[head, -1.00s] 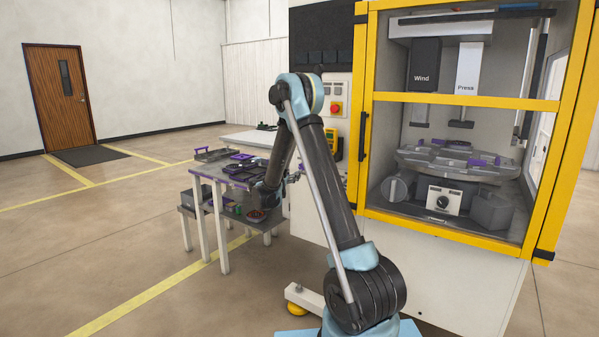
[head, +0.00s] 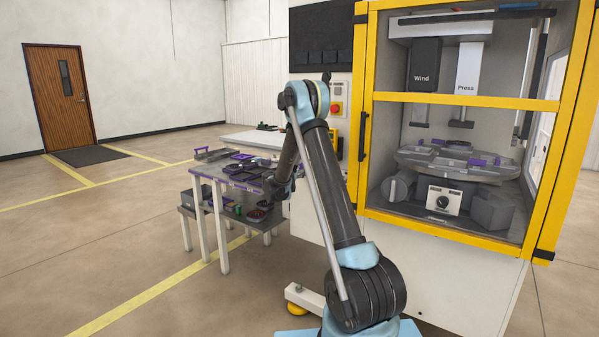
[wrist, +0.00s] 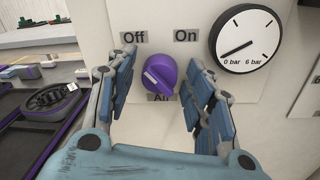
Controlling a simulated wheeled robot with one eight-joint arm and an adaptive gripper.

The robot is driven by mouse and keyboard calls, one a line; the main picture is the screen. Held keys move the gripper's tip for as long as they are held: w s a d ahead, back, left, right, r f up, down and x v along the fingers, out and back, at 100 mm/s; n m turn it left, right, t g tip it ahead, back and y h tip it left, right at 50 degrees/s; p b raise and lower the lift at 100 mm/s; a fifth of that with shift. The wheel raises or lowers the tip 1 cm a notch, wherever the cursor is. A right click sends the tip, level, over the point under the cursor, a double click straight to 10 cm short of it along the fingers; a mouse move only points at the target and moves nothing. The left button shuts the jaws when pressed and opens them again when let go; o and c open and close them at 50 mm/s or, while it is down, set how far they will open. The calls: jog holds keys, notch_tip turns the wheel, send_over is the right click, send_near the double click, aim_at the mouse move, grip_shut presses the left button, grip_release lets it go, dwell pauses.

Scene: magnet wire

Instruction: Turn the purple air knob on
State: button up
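The purple air knob (wrist: 160,74) is on a pale machine panel in the wrist view, below and between the "Off" (wrist: 133,37) and "On" (wrist: 185,35) labels. Its white pointer line slants toward the upper left, toward "Off". My gripper (wrist: 160,85) is open, with one blue-padded finger on each side of the knob and visible gaps to both. The "Air" label below the knob is partly covered by my gripper. In the head view, my arm reaches toward the machine's side, and the knob and fingertips are hidden behind it.
A pressure gauge (wrist: 245,42) sits right of the knob, close to my right finger; its needle points toward 0 bar. A table (head: 215,177) with purple-edged trays stands left of the machine. The yellow-framed cabinet (head: 460,102) is on the right.

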jog(key=c, duration=0.7)
jog(key=shift+o, duration=0.2)
jog(key=shift+m, duration=0.3)
jog(key=m, duration=0.3)
jog(key=shift+m, duration=0.4)
jog(key=m, duration=0.3)
jog(key=shift+f+m, duration=0.1)
jog(key=shift+m, duration=0.3)
jog(key=m+h, duration=0.1)
jog(key=m, duration=0.3)
jog(key=shift+s+f+m, duration=0.1)
jog(key=shift+m, duration=2)
jog(key=shift+f, duration=0.1)
